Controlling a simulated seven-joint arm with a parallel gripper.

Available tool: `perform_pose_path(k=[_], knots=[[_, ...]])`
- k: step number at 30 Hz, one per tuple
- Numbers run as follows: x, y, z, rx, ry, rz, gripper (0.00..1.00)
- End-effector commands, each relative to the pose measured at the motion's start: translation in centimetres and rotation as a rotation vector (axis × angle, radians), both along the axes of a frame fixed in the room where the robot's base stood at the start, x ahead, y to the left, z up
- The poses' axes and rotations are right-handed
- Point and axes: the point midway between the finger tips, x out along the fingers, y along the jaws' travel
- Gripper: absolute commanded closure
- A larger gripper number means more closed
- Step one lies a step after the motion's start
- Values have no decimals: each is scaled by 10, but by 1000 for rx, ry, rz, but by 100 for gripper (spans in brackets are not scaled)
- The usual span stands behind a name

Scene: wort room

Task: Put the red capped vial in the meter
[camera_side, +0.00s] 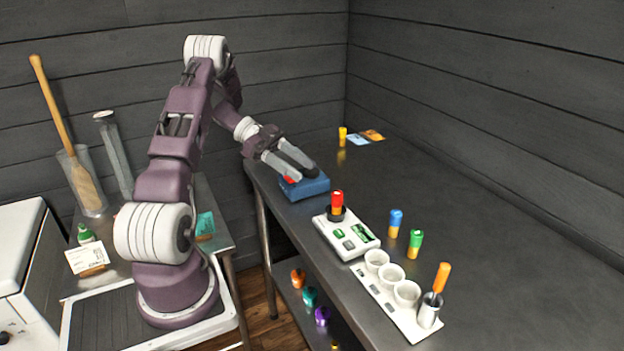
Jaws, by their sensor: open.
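The red capped vial (337,200) has a red cap over an orange-yellow body. It stands upright in the dark round socket at the back end of the white meter (343,241). The meter has a small green display and buttons and sits on the metal bench. My gripper (299,174) is open, over the blue block (304,187) behind the meter and to its left, apart from the vial. A small red patch shows beside a fingertip; I cannot tell what it belongs to.
A blue capped vial (396,222) and a green capped vial (415,243) stand right of the meter. A white tray (369,279) with white cups and a metal cup (429,311) is in front. A yellow vial (342,134) stands at the back. The right bench is clear.

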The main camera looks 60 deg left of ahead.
Motion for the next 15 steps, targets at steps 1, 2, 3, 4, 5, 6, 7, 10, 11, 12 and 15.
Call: perform_pose_path(k=[1,2,3,4,5,6,7,10,11,12,15], knots=[[9,0,6,25,-19,15,54],[20,-1,13,56,-43,36,54],[43,-3,26,113,-89,83,54],[64,-5,40,167,-133,131,54],[88,-9,59,228,-184,194,54],[121,-15,91,312,-256,297,54],[142,-20,118,372,-305,390,54],[168,-43,204,497,-387,714,54],[162,-52,224,513,-382,811,54],[145,-66,244,517,-346,930,54],[64,-116,246,468,-118,1141,54]])
